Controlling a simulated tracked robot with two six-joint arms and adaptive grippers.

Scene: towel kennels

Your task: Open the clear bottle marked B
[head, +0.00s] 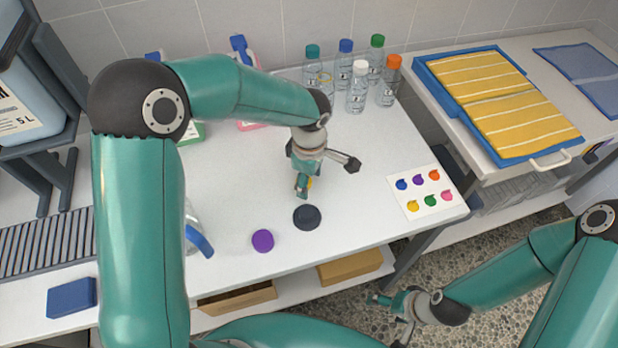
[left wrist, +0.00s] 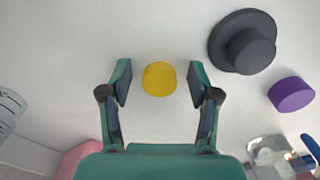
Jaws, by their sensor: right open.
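Several clear bottles stand at the back of the white table, with teal (head: 312,52), blue (head: 345,46), green (head: 377,41), white (head: 360,68) and orange (head: 393,62) caps. Their letters are too small to read, so I cannot tell which is B. My left gripper (head: 327,176) is open over a yellow cap (head: 309,184) on the table. In the left wrist view the yellow cap (left wrist: 159,79) lies between the spread fingers, apart from both. My right gripper (head: 387,318) is open and empty, low in front of the table.
A dark knobbed disc (head: 307,217) and a purple cap (head: 263,241) lie near the left gripper. A spray bottle with a blue trigger (head: 199,241) is partly hidden by my left arm. A colour-spot card (head: 422,193) lies at right. Yellow towels (head: 483,75) fill a blue tray beyond.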

